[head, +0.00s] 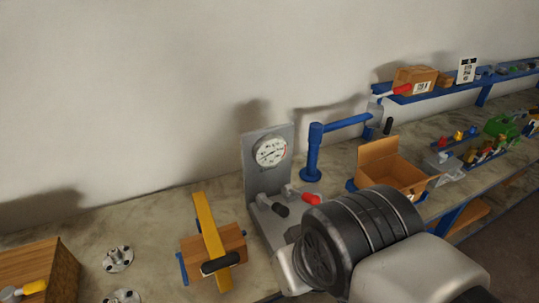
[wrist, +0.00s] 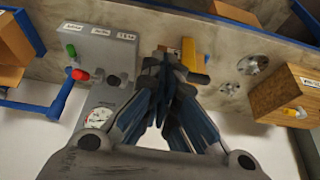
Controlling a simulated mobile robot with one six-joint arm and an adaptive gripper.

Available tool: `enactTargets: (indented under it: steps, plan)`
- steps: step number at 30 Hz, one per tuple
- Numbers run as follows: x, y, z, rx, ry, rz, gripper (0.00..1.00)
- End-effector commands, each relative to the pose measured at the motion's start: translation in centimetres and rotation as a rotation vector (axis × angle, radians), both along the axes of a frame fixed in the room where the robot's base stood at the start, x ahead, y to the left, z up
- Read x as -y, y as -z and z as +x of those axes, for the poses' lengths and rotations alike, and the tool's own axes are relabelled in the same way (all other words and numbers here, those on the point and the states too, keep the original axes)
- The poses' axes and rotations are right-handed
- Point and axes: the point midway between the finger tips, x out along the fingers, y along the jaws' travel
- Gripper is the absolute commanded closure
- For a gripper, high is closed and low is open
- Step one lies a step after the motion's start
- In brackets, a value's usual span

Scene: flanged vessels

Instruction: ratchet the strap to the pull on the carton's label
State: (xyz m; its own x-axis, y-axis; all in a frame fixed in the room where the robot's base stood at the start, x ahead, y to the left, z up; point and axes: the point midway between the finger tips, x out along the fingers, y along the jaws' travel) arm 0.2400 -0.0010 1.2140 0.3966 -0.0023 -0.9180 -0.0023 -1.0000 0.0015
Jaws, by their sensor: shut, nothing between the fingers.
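A small brown carton (head: 232,240) sits on the bench in the head view with a yellow strap (head: 208,225) over it. A black ratchet handle (head: 220,263) lies across the strap at the near side, and a blue piece (head: 181,268) is at the carton's left. I cannot make out the label or its pull value. In the wrist view the strap (wrist: 188,52) shows just beyond and right of the fingertips of my gripper (wrist: 166,62). My gripper is shut and empty, and it hides most of the carton there. The fingers do not show in the head view.
A grey gauge stand (head: 269,175) with red and black handles stands right of the carton. Flanges (head: 118,258) and a wooden box (head: 45,270) are at the left. An open box (head: 390,172) and a blue post (head: 313,150) stand farther right.

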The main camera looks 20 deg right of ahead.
Motion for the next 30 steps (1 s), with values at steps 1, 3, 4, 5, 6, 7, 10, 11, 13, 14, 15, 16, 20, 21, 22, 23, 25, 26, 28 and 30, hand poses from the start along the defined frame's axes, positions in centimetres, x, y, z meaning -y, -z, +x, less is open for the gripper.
enactTargets:
  steps: [1, 3, 4, 5, 6, 7, 10, 11, 13, 14, 15, 16, 20, 21, 22, 23, 25, 26, 28, 30]
  plan:
    - [0.0, 0.0, 0.0, 0.000, 0.000, 0.000, 1.00]
    - [0.0, 0.0, 0.0, 0.000, 0.000, 0.000, 1.00]
    - [0.0, 0.0, 0.0, 0.000, 0.000, 0.000, 1.00]
    - [0.0, 0.0, 0.0, 0.000, 0.000, 0.000, 1.00]
    - [0.0, 0.0, 0.0, 0.000, 0.000, 0.000, 1.00]
    - [0.0, 0.0, 0.0, 0.000, 0.000, 0.000, 1.00]
    - [0.0, 0.0, 0.0, 0.000, 0.000, 0.000, 1.00]
    - [0.0, 0.0, 0.0, 0.000, 0.000, 0.000, 1.00]
    - [0.0, 0.0, 0.0, 0.000, 0.000, 0.000, 1.00]
    - [0.0, 0.0, 0.0, 0.000, 0.000, 0.000, 1.00]
    - [0.0, 0.0, 0.0, 0.000, 0.000, 0.000, 1.00]
    - [0.0, 0.0, 0.0, 0.000, 0.000, 0.000, 1.00]
    - [0.2, -0.7, 0.8, -0.008, -0.002, -0.007, 1.00]
    - [0.3, -1.1, 1.3, -0.012, -0.004, -0.014, 1.00]
    - [0.4, -1.5, 1.9, -0.017, -0.006, -0.019, 1.00]
    - [0.6, -1.9, 2.5, -0.022, -0.008, -0.025, 1.00]
    - [0.9, -2.9, 4.3, -0.034, -0.014, -0.043, 1.00]
    - [1.1, -3.3, 5.1, -0.041, -0.018, -0.051, 1.00]
    - [1.6, -4.2, 7.3, -0.055, -0.027, -0.073, 1.00]
    - [2.1, -4.8, 9.6, -0.071, -0.037, -0.093, 1.00]
